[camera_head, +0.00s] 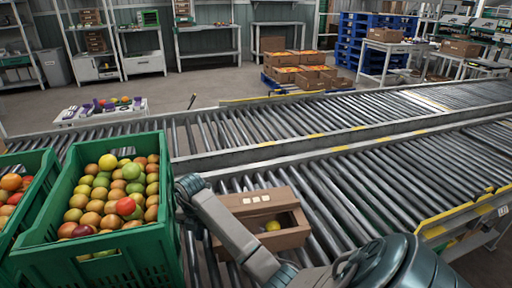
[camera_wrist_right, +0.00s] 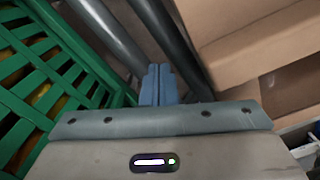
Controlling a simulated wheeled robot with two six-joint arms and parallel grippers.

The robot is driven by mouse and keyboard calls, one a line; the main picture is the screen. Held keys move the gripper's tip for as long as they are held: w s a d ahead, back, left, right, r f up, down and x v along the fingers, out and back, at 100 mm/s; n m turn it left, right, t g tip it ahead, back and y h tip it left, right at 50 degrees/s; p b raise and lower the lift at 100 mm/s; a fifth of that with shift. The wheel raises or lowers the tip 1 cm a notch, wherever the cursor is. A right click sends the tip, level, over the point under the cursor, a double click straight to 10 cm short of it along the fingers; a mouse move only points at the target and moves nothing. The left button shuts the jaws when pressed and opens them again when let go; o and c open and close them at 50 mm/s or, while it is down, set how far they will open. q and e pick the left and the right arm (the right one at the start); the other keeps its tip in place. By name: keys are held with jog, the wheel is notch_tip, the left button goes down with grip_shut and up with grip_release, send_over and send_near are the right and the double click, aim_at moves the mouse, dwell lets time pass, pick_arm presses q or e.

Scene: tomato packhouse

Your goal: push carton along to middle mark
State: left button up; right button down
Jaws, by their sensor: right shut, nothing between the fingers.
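The cardboard carton (camera_head: 287,239) sits on the near roller conveyor (camera_head: 340,190), its open side showing a yellow fruit inside. My right gripper (camera_head: 188,186) is left of the carton, in the gap beside the green crate; my forearm crosses in front of the carton's left side. In the wrist view the right gripper's fingers (camera_wrist_right: 158,85) are together and empty, low over the rollers, with the carton (camera_wrist_right: 235,45) to the right and apart from them. Yellow marks (camera_head: 340,148) lie along the conveyor rails; I cannot tell which is the middle one. My left gripper is not in view.
A green crate (camera_head: 160,245) of mixed tomatoes stands close left of my right gripper; it also shows in the wrist view (camera_wrist_right: 75,45). Another green crate (camera_head: 40,165) stands at the far left. The rollers right of the carton are clear. A second conveyor (camera_head: 300,110) runs behind.

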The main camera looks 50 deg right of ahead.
aim_at(253, 214)
jog(key=shift+s+d+p, duration=0.3)
jog(key=shift+s+d, duration=0.1)
jog(key=shift+d, duration=0.25)
jog(key=shift+s+d+p, duration=0.25)
jog(key=shift+s+d, duration=0.15)
jog(key=shift+d, duration=0.25)
jog(key=shift+s+d+p, duration=0.25)
jog(key=shift+s+d, duration=0.15)
jog(key=shift+d, duration=0.25)
jog(key=shift+s+d+p, duration=0.2)
jog(key=shift+s+d, duration=0.15)
jog(key=shift+d, duration=0.3)
jog(key=shift+s+d+p, duration=0.2)
jog(key=shift+s+d, duration=0.2)
jog(key=shift+d, duration=0.3)
jog(key=shift+s+d+p, duration=0.25)
jog(key=shift+s+d, duration=0.2)
jog(key=shift+d, duration=0.2)
jog(key=shift+s+d+p, duration=0.2)
jog(key=shift+s+d, duration=0.2)
jog(key=shift+d, duration=0.3)
jog(key=shift+s+d+p, duration=0.2)
jog(key=shift+s+d, duration=0.4)
jog(key=shift+d, duration=0.45)
jog(key=shift+s+d+p, duration=0.25)
jog(key=shift+s+d, duration=0.4)
jog(key=shift+d, duration=0.35)
jog(key=shift+s+d+p, duration=0.2)
jog(key=shift+s+d, duration=0.4)
jog(key=shift+d, duration=0.45)
